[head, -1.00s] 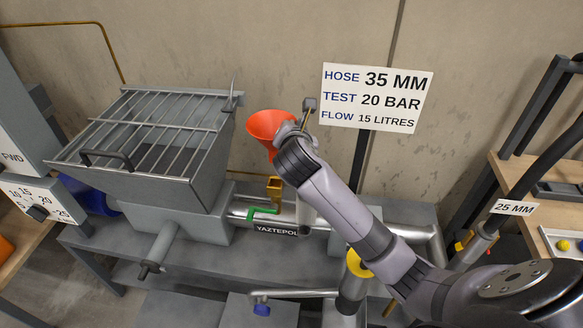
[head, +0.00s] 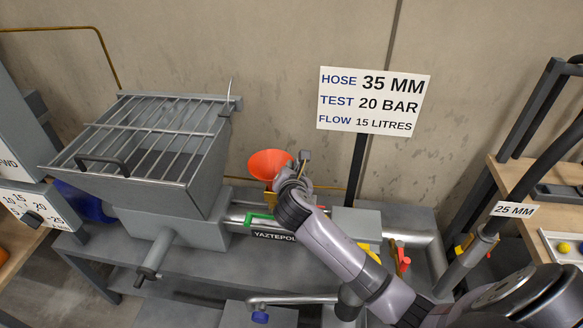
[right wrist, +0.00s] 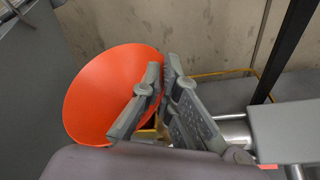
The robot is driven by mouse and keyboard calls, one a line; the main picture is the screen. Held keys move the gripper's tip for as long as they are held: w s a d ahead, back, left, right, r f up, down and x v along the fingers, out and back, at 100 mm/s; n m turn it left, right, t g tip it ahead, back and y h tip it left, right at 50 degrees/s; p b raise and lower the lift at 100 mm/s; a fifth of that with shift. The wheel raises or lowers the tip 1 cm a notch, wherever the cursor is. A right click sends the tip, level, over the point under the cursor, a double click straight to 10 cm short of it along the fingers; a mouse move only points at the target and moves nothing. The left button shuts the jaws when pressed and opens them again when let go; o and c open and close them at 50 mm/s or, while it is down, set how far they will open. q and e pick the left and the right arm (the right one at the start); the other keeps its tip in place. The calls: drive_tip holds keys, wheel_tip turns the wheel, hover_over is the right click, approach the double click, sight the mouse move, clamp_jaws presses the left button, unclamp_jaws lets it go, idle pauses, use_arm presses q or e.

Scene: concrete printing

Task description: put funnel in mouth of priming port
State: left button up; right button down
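The orange funnel (head: 266,163) is upright above the pump's outlet pipe, with its wide mouth up. My right gripper (head: 295,172) is shut on the right side of its rim. In the right wrist view, the finger pads (right wrist: 164,80) close at the edge of the funnel (right wrist: 100,95). The brass priming port (head: 269,187) shows just under the funnel, beside a green handle (head: 260,218). The funnel's spout is hidden, so I cannot tell whether it is inside the port's mouth. My left gripper is not in view.
The grey hopper with a grate (head: 150,140) stands left of the funnel. A sign on a dark post (head: 357,175) rises behind my right arm. Red and yellow valve parts (head: 400,258) are to the right, near the 25 MM hose label (head: 514,209).

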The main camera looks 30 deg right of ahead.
drive_tip(key=c, duration=2.3)
unclamp_jaws()
drive_tip(key=shift+f, duration=0.1)
drive_tip(key=o, duration=0.5)
drive_tip(key=v, duration=1.2)
